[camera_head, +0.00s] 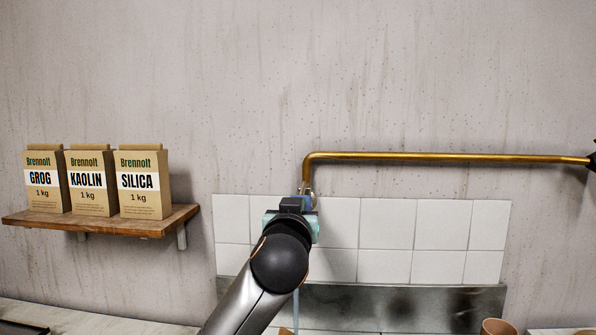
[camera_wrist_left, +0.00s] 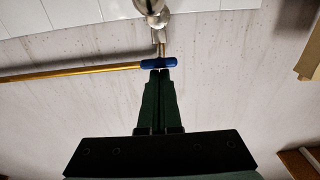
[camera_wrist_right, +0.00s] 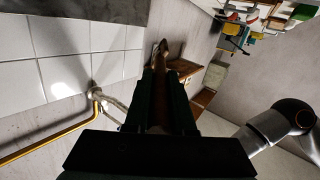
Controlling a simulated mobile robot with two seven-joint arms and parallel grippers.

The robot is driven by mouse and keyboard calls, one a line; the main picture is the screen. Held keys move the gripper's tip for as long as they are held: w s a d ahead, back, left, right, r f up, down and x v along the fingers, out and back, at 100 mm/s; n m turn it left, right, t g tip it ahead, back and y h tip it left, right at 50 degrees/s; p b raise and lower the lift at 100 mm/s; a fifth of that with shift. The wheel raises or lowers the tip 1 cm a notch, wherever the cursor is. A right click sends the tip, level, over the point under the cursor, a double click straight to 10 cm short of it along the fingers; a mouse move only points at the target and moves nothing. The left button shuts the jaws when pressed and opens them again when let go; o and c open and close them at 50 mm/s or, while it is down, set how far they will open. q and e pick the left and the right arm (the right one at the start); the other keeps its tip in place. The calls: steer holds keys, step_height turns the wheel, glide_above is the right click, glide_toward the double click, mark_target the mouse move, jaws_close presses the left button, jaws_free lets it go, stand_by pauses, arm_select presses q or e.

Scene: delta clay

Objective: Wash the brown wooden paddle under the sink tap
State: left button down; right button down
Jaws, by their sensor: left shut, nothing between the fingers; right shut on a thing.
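The tap with its blue handle (camera_wrist_left: 158,64) is at the tip of my left gripper (camera_wrist_left: 160,73) in the left wrist view. The left fingers are shut with nothing between them, and their tips touch or nearly touch the handle. In the head view my left gripper (camera_head: 293,204) covers most of the tap. My right gripper (camera_wrist_right: 168,78) is shut on the brown wooden paddle (camera_wrist_right: 161,58), which points away from the wrist. The tap (camera_wrist_right: 97,92) shows to the left of the paddle there. A pale streak hangs below the tap in the head view; I cannot tell whether it is water.
A brass pipe (camera_head: 450,157) runs along the wall to the tap. White tiles (camera_head: 440,222) and a metal splashback (camera_head: 400,305) lie below. A wooden shelf (camera_head: 110,222) with three bags stands left. A brown pot (camera_head: 496,327) is at the lower right.

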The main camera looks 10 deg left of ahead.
arm_select(q)
steer(key=shift+w+f, duration=0.1)
steer(key=shift+f, duration=0.4)
arm_select(e)
steer(key=shift+w+f, duration=0.1)
arm_select(q)
steer(key=s+r, duration=0.3)
steer(key=s, duration=0.8)
steer(key=shift+s+r, duration=0.25)
steer(key=shift+r, duration=0.05)
